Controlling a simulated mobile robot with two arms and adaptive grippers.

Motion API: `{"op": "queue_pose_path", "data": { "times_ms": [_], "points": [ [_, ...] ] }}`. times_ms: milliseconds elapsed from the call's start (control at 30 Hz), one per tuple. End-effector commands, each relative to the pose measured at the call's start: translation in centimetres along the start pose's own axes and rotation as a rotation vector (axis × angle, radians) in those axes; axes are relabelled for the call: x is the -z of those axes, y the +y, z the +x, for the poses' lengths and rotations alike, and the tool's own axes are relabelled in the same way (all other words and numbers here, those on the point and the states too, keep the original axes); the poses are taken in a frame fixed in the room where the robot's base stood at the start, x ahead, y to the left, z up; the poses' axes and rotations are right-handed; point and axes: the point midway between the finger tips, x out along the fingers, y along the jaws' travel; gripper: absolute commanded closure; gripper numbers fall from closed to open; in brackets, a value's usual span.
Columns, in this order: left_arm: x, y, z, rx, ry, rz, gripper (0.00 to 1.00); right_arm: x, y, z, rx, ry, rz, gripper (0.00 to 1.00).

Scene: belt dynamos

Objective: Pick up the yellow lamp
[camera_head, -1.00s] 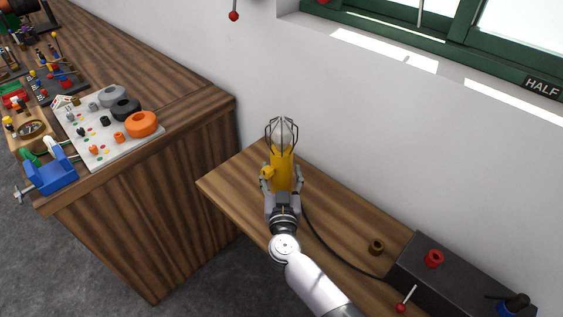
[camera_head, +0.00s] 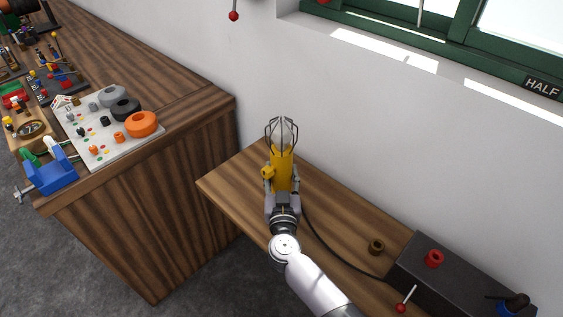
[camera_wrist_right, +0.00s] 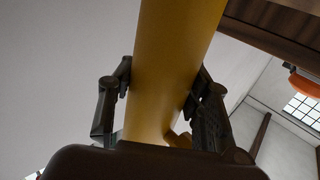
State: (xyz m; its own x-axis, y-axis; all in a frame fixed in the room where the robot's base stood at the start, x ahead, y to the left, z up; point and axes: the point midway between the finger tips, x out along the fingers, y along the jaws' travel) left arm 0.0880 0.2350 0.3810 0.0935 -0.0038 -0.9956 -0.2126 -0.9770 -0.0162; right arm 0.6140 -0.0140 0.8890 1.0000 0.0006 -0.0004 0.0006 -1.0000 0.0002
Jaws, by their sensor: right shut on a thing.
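The yellow lamp (camera_head: 283,165) has a yellow body with a wire cage around a bulb on top. It is upright over the left part of the wooden shelf (camera_head: 335,217). My right gripper (camera_head: 281,184) is shut on the lamp's yellow body from the near side. In the right wrist view the yellow body (camera_wrist_right: 172,62) stands between the two dark fingers (camera_wrist_right: 160,95), which press on both its sides. The gripper hides the lamp's lower end, so I cannot tell whether it touches the shelf. My left gripper is not in view.
A black cable runs from near the lamp to a dark box (camera_head: 458,278) with a red knob at the right. A small brown ring (camera_head: 376,247) lies on the shelf. A taller wooden bench (camera_head: 160,205) with a grey board (camera_head: 105,135) stands at left. A wall is behind.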

Motion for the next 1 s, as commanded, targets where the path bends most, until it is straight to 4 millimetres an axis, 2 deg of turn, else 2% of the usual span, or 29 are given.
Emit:
{"op": "queue_pose_path", "data": {
  "times_ms": [267, 467, 567, 900, 1000],
  "points": [
    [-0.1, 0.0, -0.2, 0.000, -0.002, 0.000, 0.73, 0.5, -0.1, 0.0, 0.001, 0.004, 0.002, 1.00],
    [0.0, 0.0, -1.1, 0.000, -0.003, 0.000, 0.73, 2.4, -0.1, 0.0, 0.000, 0.004, 0.005, 1.00],
    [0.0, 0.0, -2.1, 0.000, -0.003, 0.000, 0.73, 4.3, -0.1, 0.0, -0.001, 0.005, 0.006, 1.00],
    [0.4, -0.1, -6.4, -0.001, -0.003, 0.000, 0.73, 13.7, 0.0, 0.0, 0.000, 0.009, 0.005, 1.00],
    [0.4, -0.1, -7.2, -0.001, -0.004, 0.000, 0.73, 15.9, 0.0, 0.0, 0.001, 0.008, 0.004, 1.00]
  ]
}}
